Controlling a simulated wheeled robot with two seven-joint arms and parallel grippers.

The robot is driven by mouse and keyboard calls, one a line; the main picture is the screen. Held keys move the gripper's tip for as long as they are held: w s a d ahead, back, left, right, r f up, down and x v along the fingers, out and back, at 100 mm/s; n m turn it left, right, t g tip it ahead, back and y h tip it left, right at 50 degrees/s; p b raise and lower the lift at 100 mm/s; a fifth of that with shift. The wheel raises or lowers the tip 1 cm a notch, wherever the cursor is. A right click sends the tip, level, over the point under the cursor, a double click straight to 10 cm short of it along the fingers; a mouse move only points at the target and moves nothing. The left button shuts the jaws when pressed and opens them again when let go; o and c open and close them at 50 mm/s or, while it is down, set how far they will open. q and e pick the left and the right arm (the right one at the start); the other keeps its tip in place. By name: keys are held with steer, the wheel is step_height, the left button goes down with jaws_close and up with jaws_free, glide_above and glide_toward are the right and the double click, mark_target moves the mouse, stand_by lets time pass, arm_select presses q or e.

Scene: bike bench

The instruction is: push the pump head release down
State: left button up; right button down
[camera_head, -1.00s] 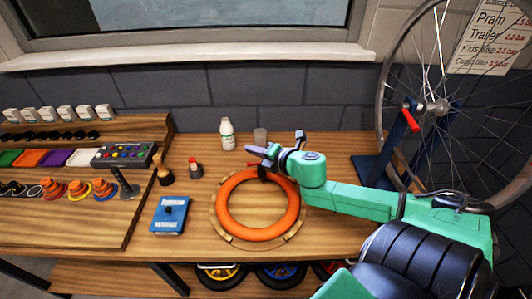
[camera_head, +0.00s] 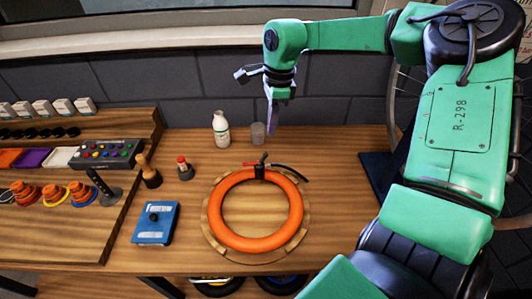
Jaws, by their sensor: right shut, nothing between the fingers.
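The pump head (camera_head: 260,173) is a small black piece at the back of the orange inner tube (camera_head: 228,237), with a black hose running off to the right. Its release is a small red part (camera_head: 252,163) on top; it is too small to tell its exact position. My right gripper (camera_head: 272,128) is shut and empty, pointing down, raised above the back of the bench and apart from the pump head. My left gripper is not in view.
The tube lies on a round wooden ring (camera_head: 210,229). A white bottle (camera_head: 221,129) and a grey cup (camera_head: 258,134) stand behind it. A blue box (camera_head: 157,222) lies to the left. My right arm covers much of the right side.

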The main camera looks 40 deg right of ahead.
steer(key=f+b, duration=0.1)
steer(key=f, duration=0.1)
steer(key=f+b, duration=0.3)
steer(key=f, duration=0.1)
steer(key=shift+w+a+f, duration=0.25)
steer(key=shift+f, duration=0.15)
steer(key=shift+w+f, duration=0.1)
steer(key=shift+f, duration=0.15)
step_height(320, 180, down, 2)
steer(key=b, duration=0.2)
steer(key=shift+f+b, duration=0.1)
steer(key=shift+b, duration=0.25)
steer(key=shift+r, duration=0.2)
steer(key=p, duration=0.1)
step_height(320, 180, up, 16)
glide_above(267, 153)
steer(key=s+d, duration=0.2)
steer(key=d, duration=0.2)
steer(key=shift+s+d+f+b, duration=0.2)
steer(key=shift+b, duration=0.25)
